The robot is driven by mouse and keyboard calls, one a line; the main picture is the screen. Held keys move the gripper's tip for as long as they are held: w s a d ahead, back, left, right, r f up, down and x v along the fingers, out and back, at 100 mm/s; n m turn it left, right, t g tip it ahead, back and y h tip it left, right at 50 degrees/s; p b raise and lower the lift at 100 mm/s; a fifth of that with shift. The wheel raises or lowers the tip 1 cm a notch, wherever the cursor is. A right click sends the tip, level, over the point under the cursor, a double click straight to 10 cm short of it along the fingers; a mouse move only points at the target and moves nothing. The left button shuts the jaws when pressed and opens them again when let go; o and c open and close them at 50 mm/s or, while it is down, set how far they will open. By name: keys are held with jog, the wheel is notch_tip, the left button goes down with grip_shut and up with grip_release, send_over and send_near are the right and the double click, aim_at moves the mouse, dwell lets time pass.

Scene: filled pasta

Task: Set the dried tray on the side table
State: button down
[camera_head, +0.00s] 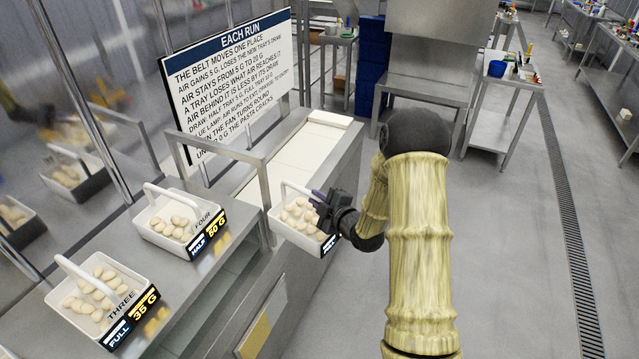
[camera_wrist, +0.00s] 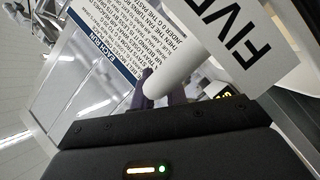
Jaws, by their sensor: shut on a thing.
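My gripper (camera_head: 326,205) is shut on the white handle of a white tray (camera_head: 293,234) of pale filled pasta. This tray is in front of the white belt's near end, and I cannot tell whether it touches anything below. In the wrist view the purple fingertips (camera_wrist: 158,88) close around a thick white bar, beside a white plate (camera_wrist: 240,60) marked "FIVE". My gripper partly hides the tray's right side. A steel counter (camera_head: 205,262) on the left bears two more handled pasta trays; which surface is the side table, I cannot tell.
Tray "THREE" (camera_head: 75,318), marked full and 35 G, and a half tray (camera_head: 152,236), marked 50 G, stand on the counter. A steel frame (camera_head: 262,185) and a sign (camera_head: 228,75) stand by the belt (camera_head: 300,158).

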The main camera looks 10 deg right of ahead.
jog(key=s+f+m+h+b, duration=0.2)
jog(key=f+b, duration=0.7)
jog(key=f, duration=1)
jog(key=s+f+m+t+h+b, duration=0.1)
jog(key=f+b, duration=0.8)
jog(key=f, duration=1)
jog(key=s+m+h, duration=0.1)
jog(key=s+h, duration=0.1)
jog(key=s, duration=0.1)
jog(key=shift+a+h+b, duration=0.3)
jog(key=shift+a+b, duration=0.1)
